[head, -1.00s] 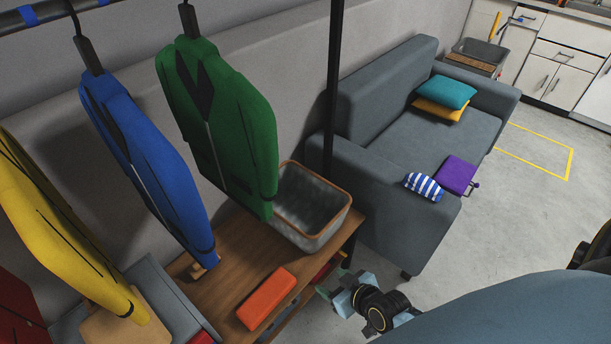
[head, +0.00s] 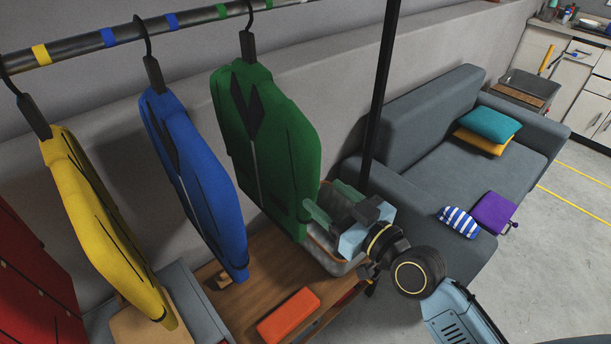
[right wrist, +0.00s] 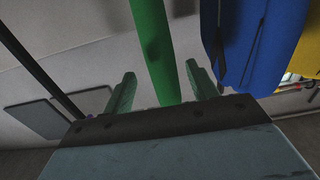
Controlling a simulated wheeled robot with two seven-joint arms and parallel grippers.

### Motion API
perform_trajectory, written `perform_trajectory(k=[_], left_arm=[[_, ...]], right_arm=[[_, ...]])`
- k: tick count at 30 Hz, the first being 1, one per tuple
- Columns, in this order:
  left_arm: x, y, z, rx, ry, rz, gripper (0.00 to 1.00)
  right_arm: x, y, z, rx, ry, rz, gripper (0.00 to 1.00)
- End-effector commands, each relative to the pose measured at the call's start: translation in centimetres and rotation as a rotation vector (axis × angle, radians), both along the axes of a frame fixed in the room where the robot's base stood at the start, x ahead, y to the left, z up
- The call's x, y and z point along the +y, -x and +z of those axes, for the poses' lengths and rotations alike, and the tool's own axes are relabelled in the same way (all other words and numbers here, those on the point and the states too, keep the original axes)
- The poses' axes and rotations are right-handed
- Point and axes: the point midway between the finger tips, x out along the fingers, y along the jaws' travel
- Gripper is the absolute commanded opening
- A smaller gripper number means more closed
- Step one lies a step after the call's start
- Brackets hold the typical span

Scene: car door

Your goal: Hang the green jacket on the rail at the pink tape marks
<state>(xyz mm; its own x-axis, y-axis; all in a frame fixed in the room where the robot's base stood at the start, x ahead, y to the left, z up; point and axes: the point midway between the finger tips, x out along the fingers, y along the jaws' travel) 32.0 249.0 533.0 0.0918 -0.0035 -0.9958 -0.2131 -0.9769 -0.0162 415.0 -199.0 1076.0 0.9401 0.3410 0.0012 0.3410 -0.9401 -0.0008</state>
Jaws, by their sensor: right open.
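The green jacket (head: 268,140) hangs by a dark hook from the rail (head: 135,30), between two green tape marks. No pink tape marks show in the part of the rail in view. My right gripper (head: 330,206) is open in the head view, beside the lower right edge of the jacket. In the right wrist view the green jacket (right wrist: 155,45) appears as a narrow strip between the two spread green fingers of my gripper (right wrist: 160,82); I cannot tell whether they touch it. My left gripper is not in view.
A blue jacket (head: 195,170), a yellow jacket (head: 95,215) and a red one (head: 30,280) hang to the left. A dark upright post (head: 380,95) stands right of the green jacket. Below is a wooden bench (head: 265,270) with an orange box (head: 288,314). A grey sofa (head: 420,125) stands right.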

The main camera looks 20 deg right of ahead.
Motion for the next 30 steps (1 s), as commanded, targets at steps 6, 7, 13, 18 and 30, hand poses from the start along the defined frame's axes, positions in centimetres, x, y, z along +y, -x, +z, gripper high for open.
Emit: perform_trajectory(k=[6,7,13,18,30], left_arm=[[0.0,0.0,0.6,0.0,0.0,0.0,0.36],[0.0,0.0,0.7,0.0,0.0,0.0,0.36],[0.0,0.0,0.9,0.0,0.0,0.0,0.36],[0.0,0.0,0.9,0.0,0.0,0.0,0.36],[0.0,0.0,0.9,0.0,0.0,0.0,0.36]], right_arm=[[1.6,-4.3,0.2,-0.002,-0.003,0.0,0.58],[1.7,-4.8,0.2,-0.001,-0.003,-0.001,0.58],[2.7,-7.4,0.0,0.0,-0.001,0.0,0.58],[3.1,-8.5,0.0,0.001,0.0,0.001,0.58],[3.2,-8.6,0.0,0.001,0.001,0.001,0.46]])
